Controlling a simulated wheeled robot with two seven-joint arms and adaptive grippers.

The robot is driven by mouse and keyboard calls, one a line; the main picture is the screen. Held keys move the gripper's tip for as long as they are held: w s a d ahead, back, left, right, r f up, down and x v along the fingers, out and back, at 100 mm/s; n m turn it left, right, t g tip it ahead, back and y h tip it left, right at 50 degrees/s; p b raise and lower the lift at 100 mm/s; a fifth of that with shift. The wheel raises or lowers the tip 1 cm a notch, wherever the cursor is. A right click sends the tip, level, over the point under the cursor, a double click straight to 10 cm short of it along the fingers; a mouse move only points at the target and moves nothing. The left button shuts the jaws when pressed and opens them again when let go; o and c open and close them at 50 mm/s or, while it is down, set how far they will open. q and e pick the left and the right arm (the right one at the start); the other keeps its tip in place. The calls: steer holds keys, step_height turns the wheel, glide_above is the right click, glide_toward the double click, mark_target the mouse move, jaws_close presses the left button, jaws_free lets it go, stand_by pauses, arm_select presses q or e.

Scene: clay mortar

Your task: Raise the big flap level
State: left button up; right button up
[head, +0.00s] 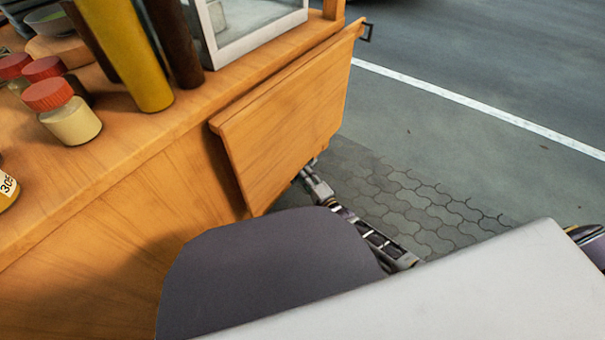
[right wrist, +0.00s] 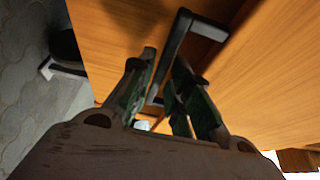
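The big flap (head: 285,115) is a flat wooden panel on the side of the wooden cart. It slopes down from the counter edge, with its lower edge below counter level. My right gripper (head: 312,180) is low beside the flap's bottom edge, its fingertips largely hidden by the flap. In the right wrist view, the flap's wooden face (right wrist: 125,40) carries a dark bar handle (right wrist: 176,48). My left gripper is not in view.
The cart counter (head: 150,140) holds red-capped jars (head: 68,112), a yellow cylinder (head: 125,50) and a white-framed case (head: 250,25). A small dark bracket (head: 367,32) sticks out at the flap's far top corner. Open paving (head: 420,200) lies to the right.

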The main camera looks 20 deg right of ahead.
steer(key=shift+b+x, duration=0.4)
steer(key=shift+x, duration=0.75)
jaws_close()
